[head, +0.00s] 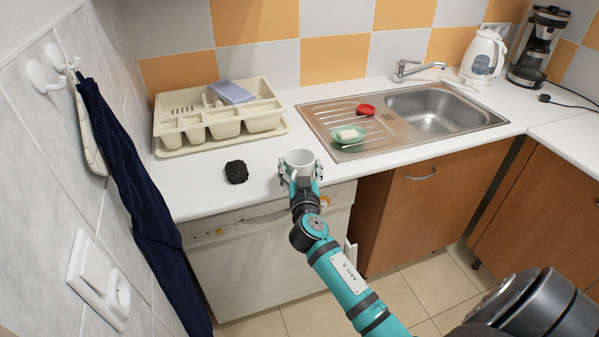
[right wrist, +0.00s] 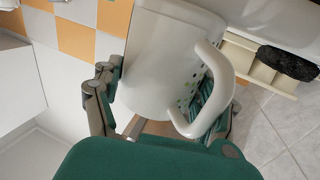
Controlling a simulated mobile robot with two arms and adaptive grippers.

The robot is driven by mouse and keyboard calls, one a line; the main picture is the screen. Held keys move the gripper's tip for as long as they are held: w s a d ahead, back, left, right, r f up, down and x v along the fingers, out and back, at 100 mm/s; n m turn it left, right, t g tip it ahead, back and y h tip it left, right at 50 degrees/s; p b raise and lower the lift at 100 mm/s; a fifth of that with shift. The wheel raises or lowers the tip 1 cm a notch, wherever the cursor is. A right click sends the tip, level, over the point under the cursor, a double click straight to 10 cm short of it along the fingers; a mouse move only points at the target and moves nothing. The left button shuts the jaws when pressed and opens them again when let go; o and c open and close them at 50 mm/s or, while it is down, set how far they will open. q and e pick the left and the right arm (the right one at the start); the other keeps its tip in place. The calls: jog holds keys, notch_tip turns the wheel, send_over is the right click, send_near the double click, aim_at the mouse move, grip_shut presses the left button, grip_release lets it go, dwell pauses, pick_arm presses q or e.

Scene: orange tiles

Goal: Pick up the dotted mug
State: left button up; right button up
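The dotted mug (head: 300,158) is white and stands out at the front of the counter in the head view, near the middle. In the right wrist view the mug (right wrist: 165,65) fills the centre, with its handle (right wrist: 215,90) toward the right and a few dark green dots showing beside the handle. My right gripper (head: 300,176) has a finger on each side of the mug, pressed close to its wall. In the right wrist view the gripper (right wrist: 160,100) spans the mug. I cannot tell whether the mug's base touches the counter. My left gripper is not in view.
A black lump (head: 236,172) lies left of the mug. A cream cutlery drainer (head: 172,140) stands behind it. A kettle (head: 483,55) and coffee maker (head: 537,48) stand farther back.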

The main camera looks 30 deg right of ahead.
jog(key=c, duration=0.7)
jog(key=shift+c, duration=0.4)
jog(key=shift+r, duration=0.1)
